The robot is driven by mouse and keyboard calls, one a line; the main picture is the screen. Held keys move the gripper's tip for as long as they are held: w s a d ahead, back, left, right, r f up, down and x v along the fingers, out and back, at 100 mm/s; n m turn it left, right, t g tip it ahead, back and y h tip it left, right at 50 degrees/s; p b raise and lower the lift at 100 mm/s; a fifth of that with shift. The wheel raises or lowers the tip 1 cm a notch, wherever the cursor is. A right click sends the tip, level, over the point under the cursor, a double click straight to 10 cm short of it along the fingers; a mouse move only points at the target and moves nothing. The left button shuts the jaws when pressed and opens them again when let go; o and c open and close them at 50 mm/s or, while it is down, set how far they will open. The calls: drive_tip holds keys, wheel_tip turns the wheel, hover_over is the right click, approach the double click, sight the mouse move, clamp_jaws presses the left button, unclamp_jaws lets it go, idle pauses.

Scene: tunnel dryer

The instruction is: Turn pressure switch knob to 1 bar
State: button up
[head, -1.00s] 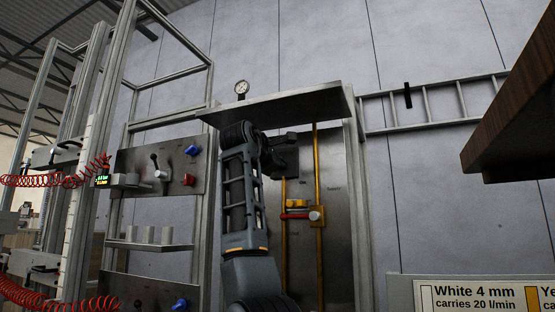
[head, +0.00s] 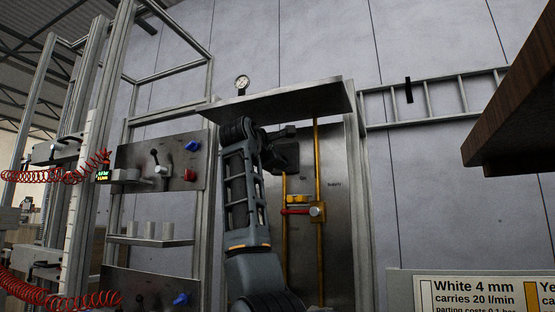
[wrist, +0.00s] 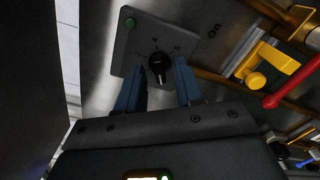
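The pressure switch knob (wrist: 159,66) is black with a pale pointer line and sits on a grey square plate with small dial marks around it. My gripper (wrist: 159,72) is open, with one blue finger on each side of the knob. I cannot tell whether the fingers touch it. In the head view my gripper (head: 284,150) is at the metal panel under the shelf, and the knob is hidden there.
A yellow valve handle (wrist: 255,70) and a red lever (wrist: 292,84) lie to the right. In the head view a metal shelf (head: 280,103) with a gauge (head: 242,82) overhangs my arm, and yellow pipes (head: 319,240) run beside it.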

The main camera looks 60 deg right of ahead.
drive_tip(key=a+b, duration=0.2)
drive_tip(key=a, duration=0.5)
drive_tip(key=shift+s+a, duration=0.3)
drive_tip(key=shift+a, duration=0.05)
idle(0.4)
